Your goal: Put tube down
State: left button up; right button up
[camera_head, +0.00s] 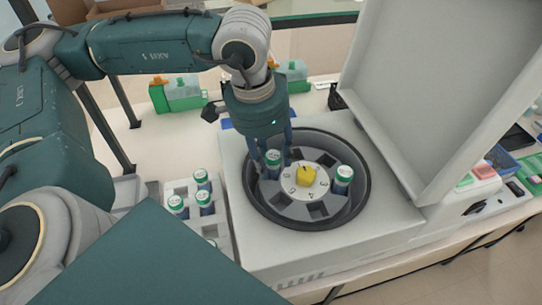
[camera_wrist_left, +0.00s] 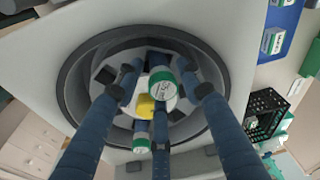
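A tube with a green and white cap (camera_head: 273,158) is upright in the centrifuge rotor (camera_head: 290,212), at its left side. My left gripper (camera_head: 275,162) reaches down from above with its fingers around this tube. In the left wrist view the tube's cap (camera_wrist_left: 160,80) shows between the fingers, with small gaps at both sides, so the gripper looks open. The tube's lower part is hidden. A second capped tube (camera_head: 343,177) sits at the rotor's right side; it also shows in the left wrist view (camera_wrist_left: 141,137). My right gripper is not in view.
The centrifuge's raised lid (camera_head: 440,90) stands close at the right. A yellow knob (camera_head: 305,175) is at the rotor's middle. A white rack (camera_head: 222,225) with several capped tubes (camera_head: 202,180) stands to the left. Green boxes (camera_head: 182,95) are behind.

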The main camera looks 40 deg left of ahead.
pick_arm(q)
jog(key=shift+r+p, duration=0.45)
jog(key=shift+p, duration=0.05)
jog(key=shift+r, duration=0.3)
notch_tip(320, 180, up, 11)
jog(key=s+b, duration=0.1)
jog(key=b, duration=0.1)
jog(key=shift+s+a+b, duration=0.35)
jog(key=shift+s, duration=0.05)
jog(key=shift+r, duration=0.15)
